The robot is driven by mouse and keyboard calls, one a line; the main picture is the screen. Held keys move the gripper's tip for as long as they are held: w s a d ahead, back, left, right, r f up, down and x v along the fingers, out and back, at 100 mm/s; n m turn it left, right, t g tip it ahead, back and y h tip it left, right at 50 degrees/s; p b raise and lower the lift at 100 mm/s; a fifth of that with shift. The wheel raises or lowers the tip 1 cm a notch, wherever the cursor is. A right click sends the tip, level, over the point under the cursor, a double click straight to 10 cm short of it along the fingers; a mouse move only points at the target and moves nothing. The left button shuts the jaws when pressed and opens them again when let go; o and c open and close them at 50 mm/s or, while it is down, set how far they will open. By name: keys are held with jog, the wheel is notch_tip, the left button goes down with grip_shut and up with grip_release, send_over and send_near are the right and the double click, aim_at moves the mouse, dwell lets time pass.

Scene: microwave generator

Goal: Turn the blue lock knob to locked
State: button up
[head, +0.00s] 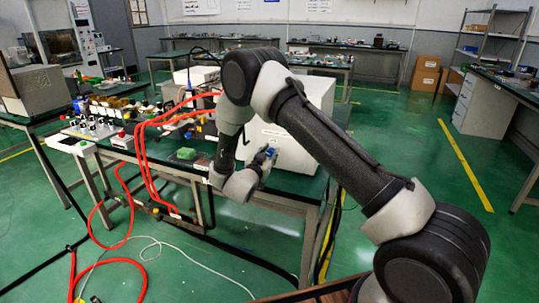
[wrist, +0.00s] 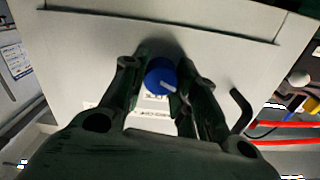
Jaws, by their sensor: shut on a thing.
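The blue lock knob (wrist: 161,76) is round, with a white pointer line aimed toward the lower right in the wrist view. It sits on the front of a white box (wrist: 80,65). My gripper (wrist: 160,84) is shut on the knob, one finger on each side. Printed labels just below the knob are partly covered by the fingers. In the head view, my gripper (head: 268,153) meets the front of the white box (head: 295,150), and a bit of blue shows there.
The box stands on a green-topped table (head: 300,186). Red hoses (head: 150,150) loop at the left of my arm down to the floor. A black hooked handle (wrist: 241,110) is right of the gripper in the wrist view. A green block (head: 186,154) lies on the table.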

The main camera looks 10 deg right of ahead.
jog(key=m, duration=1.3)
jog(key=shift+s+d+f, duration=0.1)
jog(key=shift+f, duration=0.05)
dwell(0.6)
jog(key=o, duration=1)
jog(key=v, duration=1.2)
